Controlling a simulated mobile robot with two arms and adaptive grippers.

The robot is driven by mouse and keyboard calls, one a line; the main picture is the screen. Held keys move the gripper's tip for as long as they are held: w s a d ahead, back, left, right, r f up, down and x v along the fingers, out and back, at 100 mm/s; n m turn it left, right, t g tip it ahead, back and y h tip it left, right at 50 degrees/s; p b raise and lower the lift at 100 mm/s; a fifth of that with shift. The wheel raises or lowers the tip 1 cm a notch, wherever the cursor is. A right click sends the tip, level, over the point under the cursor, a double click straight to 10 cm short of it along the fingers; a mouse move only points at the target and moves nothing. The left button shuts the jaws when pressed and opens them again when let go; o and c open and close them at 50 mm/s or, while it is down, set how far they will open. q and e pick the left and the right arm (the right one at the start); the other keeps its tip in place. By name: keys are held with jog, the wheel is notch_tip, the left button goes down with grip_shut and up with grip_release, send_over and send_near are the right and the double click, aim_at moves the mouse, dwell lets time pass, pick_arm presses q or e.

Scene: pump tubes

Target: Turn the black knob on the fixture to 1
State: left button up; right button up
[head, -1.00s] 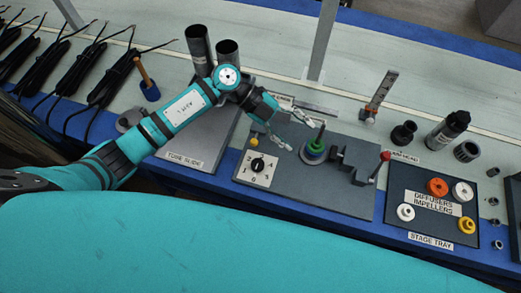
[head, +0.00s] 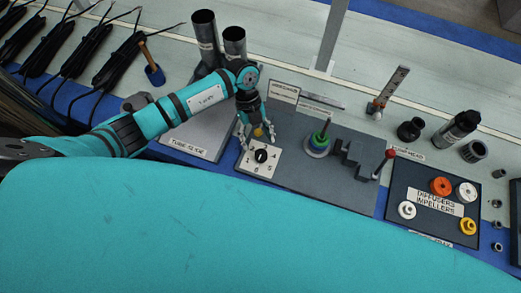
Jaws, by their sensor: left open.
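The black knob (head: 261,156) sits in the middle of a white square dial plate (head: 251,168) at the left end of the grey fixture (head: 292,180). Small numbers surround the knob; I cannot read for sure which one it points at. My left gripper (head: 257,140) points down just behind the knob, its fingers open and apart. A yellow button (head: 259,132) shows between the fingers. I cannot tell whether a fingertip touches the plate. My right gripper is not in view.
Two dark tubes (head: 205,35) stand behind my left arm. The stage tray (head: 397,187) holds several coloured parts.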

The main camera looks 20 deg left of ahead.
aim_at(261, 153)
pick_arm(q)
jog(key=x, duration=0.6)
jog(key=shift+s+d+f, duration=0.1)
jog(key=shift+f, duration=0.05)
jog(key=c, duration=1.1)
